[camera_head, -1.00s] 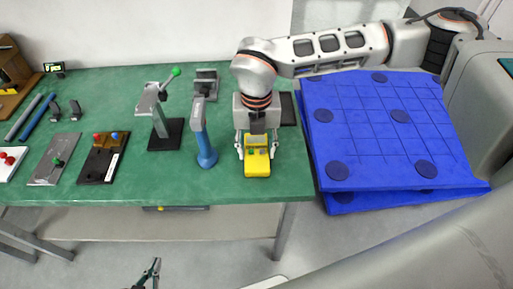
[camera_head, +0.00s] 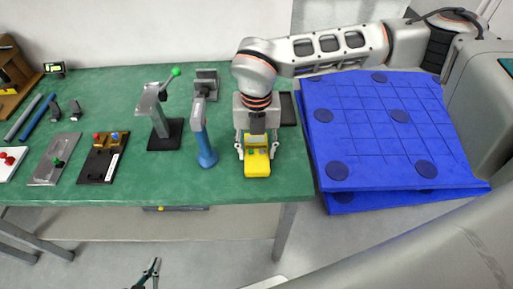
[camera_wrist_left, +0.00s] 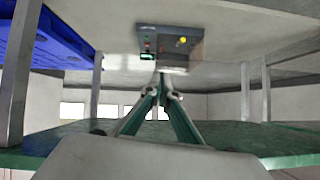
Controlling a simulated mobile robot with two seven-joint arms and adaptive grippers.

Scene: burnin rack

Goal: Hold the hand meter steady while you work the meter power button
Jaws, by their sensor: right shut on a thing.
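The yellow hand meter (camera_head: 257,169) lies near the front edge of the green table, right of the middle. My right gripper (camera_head: 257,148) comes down over its far end, with one finger on each side, shut on it. My left gripper (camera_head: 154,266) is low in front of the table, away from the meter, and holds nothing. Its fingertips are close together in the left wrist view (camera_wrist_left: 160,88).
A blue-handled stand (camera_head: 206,150) is just left of the meter, and a green-knobbed lever stand (camera_head: 165,131) further left. Button panels (camera_head: 103,160) lie to the left. Blue slabs (camera_head: 345,150) are at the right.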

